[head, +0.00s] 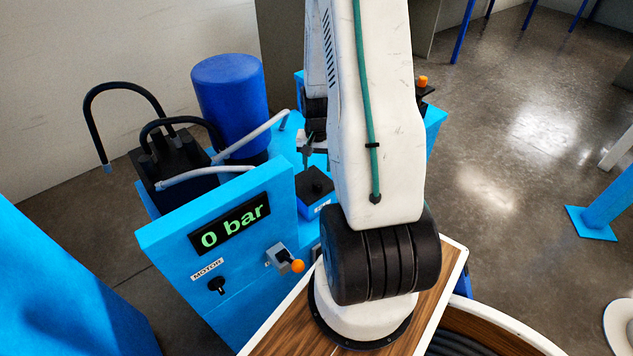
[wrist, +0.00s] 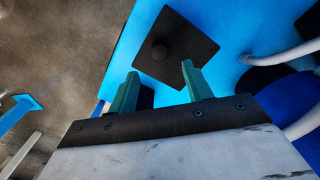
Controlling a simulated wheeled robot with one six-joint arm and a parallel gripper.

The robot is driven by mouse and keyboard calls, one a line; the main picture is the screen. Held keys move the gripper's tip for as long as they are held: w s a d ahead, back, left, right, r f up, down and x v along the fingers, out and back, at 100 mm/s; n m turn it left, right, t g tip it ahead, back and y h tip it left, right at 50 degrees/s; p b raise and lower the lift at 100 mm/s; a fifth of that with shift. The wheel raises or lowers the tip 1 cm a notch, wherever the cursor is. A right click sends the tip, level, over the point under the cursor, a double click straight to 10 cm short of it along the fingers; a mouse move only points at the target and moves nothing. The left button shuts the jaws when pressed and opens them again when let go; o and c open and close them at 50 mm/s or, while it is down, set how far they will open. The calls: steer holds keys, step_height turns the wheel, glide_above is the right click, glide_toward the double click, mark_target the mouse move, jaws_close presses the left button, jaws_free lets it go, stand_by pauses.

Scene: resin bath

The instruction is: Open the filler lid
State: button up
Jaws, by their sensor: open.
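The filler lid appears to be the dark square plate with a round knob (wrist: 176,47) in the wrist view. In the head view, a black lid with a small knob (head: 316,184) lies flat on a small blue box with a white label too small to read. My gripper (wrist: 161,80) is open, its two teal fingers apart and empty. The fingertips point towards the near edge of the plate, and the knob lies beyond them. In the head view my gripper (head: 306,160) is small, partly hidden by my arm, and just above the lid. The exact gap is unclear.
A blue cylinder (head: 229,98), a black block (head: 175,158) and pale hoses (head: 222,179) stand left of the lid. A front panel (head: 190,260) reads "0 bar" and has an orange-tipped lever (head: 297,266). An orange knob (head: 422,82) stands behind my arm.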

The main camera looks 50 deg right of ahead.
mark_target(318, 182)
step_height(318, 182, down, 8)
steer(key=shift+s+d+f, duration=0.1)
steer(key=shift+f, duration=0.05)
stand_by(0.3)
jaws_close()
steer(key=shift+d, duration=0.35)
steer(key=shift+a, duration=0.2)
